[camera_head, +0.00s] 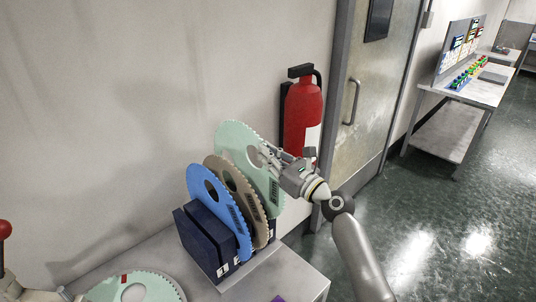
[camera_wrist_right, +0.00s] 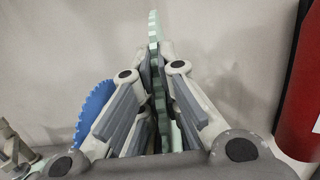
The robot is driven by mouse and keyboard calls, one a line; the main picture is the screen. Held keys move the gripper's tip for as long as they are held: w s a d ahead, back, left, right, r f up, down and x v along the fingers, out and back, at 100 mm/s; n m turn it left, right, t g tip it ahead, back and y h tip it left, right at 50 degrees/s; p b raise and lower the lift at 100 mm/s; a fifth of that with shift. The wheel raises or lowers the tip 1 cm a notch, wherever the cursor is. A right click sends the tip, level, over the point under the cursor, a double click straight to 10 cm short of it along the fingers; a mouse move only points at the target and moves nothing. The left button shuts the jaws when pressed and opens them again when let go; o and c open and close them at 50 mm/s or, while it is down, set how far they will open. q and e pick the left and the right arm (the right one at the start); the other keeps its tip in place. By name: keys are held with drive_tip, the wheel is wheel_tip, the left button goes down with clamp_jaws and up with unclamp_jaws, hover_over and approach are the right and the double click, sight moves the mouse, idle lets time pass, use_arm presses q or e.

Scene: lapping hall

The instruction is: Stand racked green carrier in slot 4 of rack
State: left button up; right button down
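A navy rack (camera_head: 205,240) with white slot numbers stands on a grey bench. It holds a blue carrier (camera_head: 207,197) at the near end and a brown carrier (camera_head: 245,190) behind it. A pale green toothed carrier (camera_head: 235,143) stands upright at the far end, its top well above the others. Whether it rests in a slot is hidden. My right gripper (camera_head: 268,158) is on its upper right edge; in the right wrist view both fingers close around the green carrier (camera_wrist_right: 155,45). Part of my left gripper (camera_head: 62,294) shows at the lower left; its finger state is unclear.
Another pale green carrier (camera_head: 150,285) with a red mark lies flat at the bench's front. A red ball knob (camera_head: 5,230) is at the left edge. A red fire extinguisher (camera_head: 303,115) hangs on the wall behind the gripper, beside a door (camera_head: 370,95).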

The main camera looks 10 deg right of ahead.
sight(264, 178)
drive_tip(key=shift+f+b, duration=3.55)
drive_tip(key=shift+f, duration=0.75)
drive_tip(key=c, duration=1.6)
unclamp_jaws()
drive_tip(key=shift+s, duration=0.1)
drive_tip(key=shift+o, duration=0.2)
drive_tip(key=shift+f, duration=0.25)
drive_tip(key=v, duration=1.2)
drive_tip(key=shift+r, duration=0.1)
